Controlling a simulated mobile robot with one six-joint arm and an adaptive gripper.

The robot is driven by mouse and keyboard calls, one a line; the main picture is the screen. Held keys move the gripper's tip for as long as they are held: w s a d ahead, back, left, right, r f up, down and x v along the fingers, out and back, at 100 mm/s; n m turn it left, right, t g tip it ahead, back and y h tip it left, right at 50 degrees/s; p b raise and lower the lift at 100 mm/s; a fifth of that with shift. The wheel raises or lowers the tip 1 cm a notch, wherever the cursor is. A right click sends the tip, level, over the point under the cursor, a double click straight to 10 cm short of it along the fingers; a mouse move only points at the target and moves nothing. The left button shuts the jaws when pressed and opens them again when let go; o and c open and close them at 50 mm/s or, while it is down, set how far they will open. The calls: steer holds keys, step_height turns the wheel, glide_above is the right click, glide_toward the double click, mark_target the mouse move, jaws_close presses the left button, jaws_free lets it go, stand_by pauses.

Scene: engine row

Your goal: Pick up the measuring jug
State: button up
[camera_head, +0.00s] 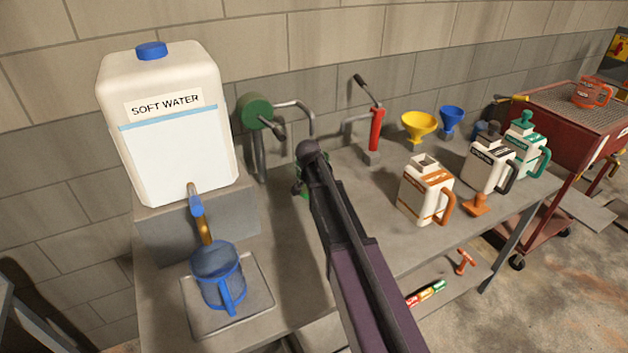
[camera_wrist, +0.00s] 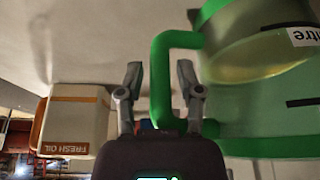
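A clear green measuring jug (camera_wrist: 260,100) fills the right of the wrist view, with a green rim, dark marks and a partly cut-off white label. Its inside looks yellowish. Its green handle (camera_wrist: 162,80) lies between the two fingers of my gripper (camera_wrist: 159,68). The fingers are apart, one on each side of the handle, with gaps showing. In the head view my arm hides most of the jug, and only bits of green (camera_head: 305,194) show on the bench. A blue jug (camera_head: 218,276) stands on a tray under the tap of the soft water container.
The soft water container (camera_head: 170,120) stands at the left on a grey block. An orange-and-white oil jug (camera_head: 424,190) stands right of my arm and shows in the wrist view (camera_wrist: 72,125). Funnels and more jugs are at the back right. A red cart (camera_head: 575,125) is beyond.

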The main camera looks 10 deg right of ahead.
jaws_close()
steer(key=shift+r+p, duration=1.9)
steer(key=s+r+p, duration=0.1)
steer(key=s, duration=1.4)
steer(key=shift+s+a, duration=0.35)
steer(key=shift+a, duration=0.05)
steer(key=shift+s+r, duration=0.1)
